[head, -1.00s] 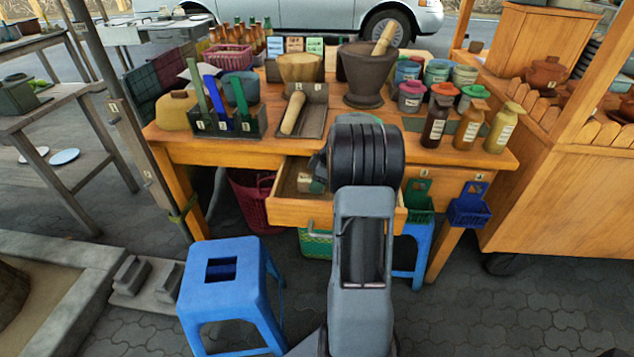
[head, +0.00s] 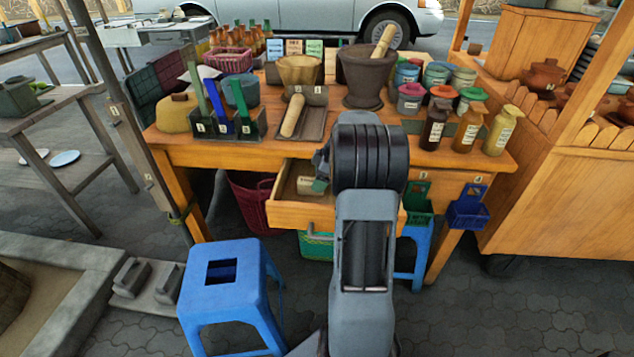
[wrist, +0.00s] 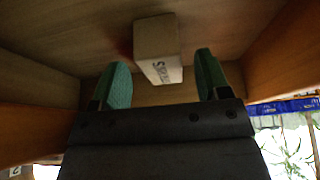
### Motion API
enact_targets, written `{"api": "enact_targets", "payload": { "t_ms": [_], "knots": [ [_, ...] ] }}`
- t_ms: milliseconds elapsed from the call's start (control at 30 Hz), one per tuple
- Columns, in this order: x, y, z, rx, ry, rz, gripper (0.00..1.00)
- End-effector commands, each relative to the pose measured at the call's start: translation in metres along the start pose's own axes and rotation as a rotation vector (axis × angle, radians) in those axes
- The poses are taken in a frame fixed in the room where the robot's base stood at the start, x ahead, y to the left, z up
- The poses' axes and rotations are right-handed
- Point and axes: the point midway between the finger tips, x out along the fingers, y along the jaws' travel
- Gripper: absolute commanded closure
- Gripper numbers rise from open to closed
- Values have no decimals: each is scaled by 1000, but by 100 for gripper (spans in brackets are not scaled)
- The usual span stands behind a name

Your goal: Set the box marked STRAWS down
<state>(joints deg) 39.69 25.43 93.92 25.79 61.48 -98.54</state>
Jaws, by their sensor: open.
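The pale box marked STRAWS (wrist: 158,50) lies on the wooden floor of the open drawer (head: 290,214). In the wrist view its lettered end faces my gripper (wrist: 163,82). My gripper is open, with its two green fingertips apart and the box just beyond them, in line with the gap; the box looks free of both fingers. In the head view the box (head: 306,184) shows small inside the drawer, beside a green fingertip (head: 320,186). My arm hides the right part of the drawer.
The wooden table (head: 220,151) above the drawer holds a mortar (head: 366,78), a tray with a rolling pin (head: 292,115), jars and bottles. A blue stool (head: 225,280) stands in front at left. Drawer walls stand close on either side of my gripper.

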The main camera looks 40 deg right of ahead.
Motion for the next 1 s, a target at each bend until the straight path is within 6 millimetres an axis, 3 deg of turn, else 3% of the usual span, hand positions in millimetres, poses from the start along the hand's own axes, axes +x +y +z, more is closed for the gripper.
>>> {"api": "enact_targets", "payload": {
  "t_ms": [100,300,533,667,767,900,1000],
  "knots": [
    [-28,0,-1,0,0,3,30],
    [-63,0,-1,0,0,2,30],
    [-87,-1,-1,2,-1,-1,30],
    [-90,-16,-18,39,-23,-3,30],
    [-87,-51,-49,128,-71,2,30],
    [-76,-127,-90,308,-150,51,30],
    [-68,-180,-103,435,-181,107,30]
  ]
}}
